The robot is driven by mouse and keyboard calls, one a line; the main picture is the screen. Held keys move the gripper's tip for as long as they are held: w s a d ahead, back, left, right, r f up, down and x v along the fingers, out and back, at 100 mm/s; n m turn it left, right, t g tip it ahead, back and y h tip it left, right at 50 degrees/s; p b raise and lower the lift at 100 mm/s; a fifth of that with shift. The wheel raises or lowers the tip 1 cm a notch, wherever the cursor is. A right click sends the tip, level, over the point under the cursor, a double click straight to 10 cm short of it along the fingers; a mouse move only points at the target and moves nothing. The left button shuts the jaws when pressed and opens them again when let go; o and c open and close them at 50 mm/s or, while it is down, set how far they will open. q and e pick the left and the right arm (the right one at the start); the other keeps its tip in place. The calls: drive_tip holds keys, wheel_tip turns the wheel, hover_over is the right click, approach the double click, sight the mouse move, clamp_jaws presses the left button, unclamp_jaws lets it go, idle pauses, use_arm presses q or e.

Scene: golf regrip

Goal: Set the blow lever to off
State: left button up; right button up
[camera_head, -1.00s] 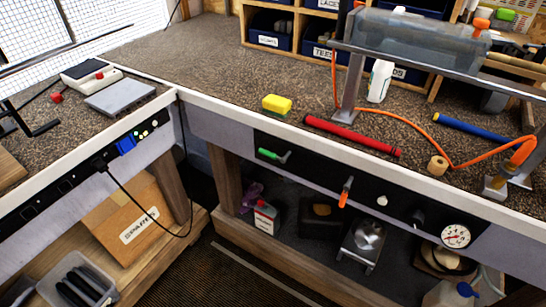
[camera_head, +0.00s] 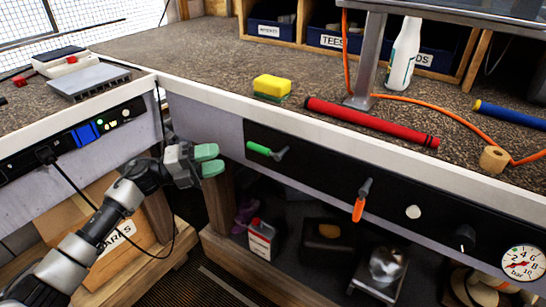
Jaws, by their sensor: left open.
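A black control panel (camera_head: 325,183) runs along the front face of the bench. It bears a green-handled lever (camera_head: 262,149), whose handle points left and slightly up from its pivot. It also bears an orange-handled lever (camera_head: 360,207), whose handle hangs down from its pivot. No label shows which one is the blow lever. My left gripper (camera_head: 211,160) is open and empty, with green fingertips pointing right. It is in front of the bench, left of the green lever and apart from it. My right gripper is out of view.
A white knob (camera_head: 413,212), a dark knob (camera_head: 465,235) and a pressure gauge (camera_head: 522,262) sit further right on the panel. On the bench lie a yellow sponge (camera_head: 272,86) and a red grip tube (camera_head: 370,122). A wooden leg and lower shelf stand below.

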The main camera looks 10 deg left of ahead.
sight(259, 146)
use_arm(q)
drive_tip(key=x, duration=1)
drive_tip(key=shift+w+d+r, duration=0.1)
drive_tip(key=shift+d+r, duration=0.05)
drive_tip(key=shift+d, duration=0.25)
clamp_jaws()
